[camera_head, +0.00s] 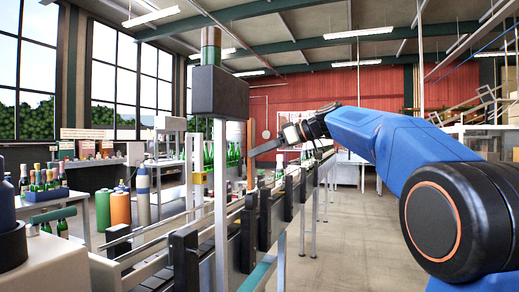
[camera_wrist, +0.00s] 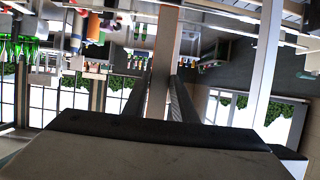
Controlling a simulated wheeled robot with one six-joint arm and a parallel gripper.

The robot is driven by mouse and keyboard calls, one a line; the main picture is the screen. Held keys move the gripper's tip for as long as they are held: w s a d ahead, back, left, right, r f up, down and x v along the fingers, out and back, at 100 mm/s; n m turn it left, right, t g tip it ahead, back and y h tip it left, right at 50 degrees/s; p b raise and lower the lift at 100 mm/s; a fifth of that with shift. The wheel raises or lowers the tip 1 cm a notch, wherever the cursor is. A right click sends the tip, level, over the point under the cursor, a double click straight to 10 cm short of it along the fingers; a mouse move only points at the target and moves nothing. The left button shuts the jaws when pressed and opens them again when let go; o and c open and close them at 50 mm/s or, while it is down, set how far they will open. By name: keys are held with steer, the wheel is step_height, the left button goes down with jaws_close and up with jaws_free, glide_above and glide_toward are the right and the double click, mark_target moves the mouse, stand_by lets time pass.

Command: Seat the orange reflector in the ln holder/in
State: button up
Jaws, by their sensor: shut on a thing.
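My gripper (camera_head: 262,150) reaches left over the conveyor line from the end of the blue arm. Its two dark fingers (camera_wrist: 163,100) show in the wrist view, close together on either side of a narrow grey-brown strip (camera_wrist: 164,45). The gripper appears shut on this strip. I cannot make out the ln holder in either view.
The conveyor (camera_head: 232,225) with black side blocks runs below the gripper. A dark box (camera_head: 220,92) on a pale post stands close to its left. Orange (camera_head: 120,208) and grey (camera_head: 143,195) cylinders stand at the left. The floor (camera_head: 345,235) right of the conveyor is clear.

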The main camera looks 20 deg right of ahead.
mark_target(253, 170)
steer(key=shift+f, duration=2.65)
steer(key=o, duration=1.2)
steer(key=shift+c, duration=0.2)
steer(key=v, duration=1.7)
steer(key=shift+s+d, duration=0.1)
steer(key=shift+d, duration=0.05)
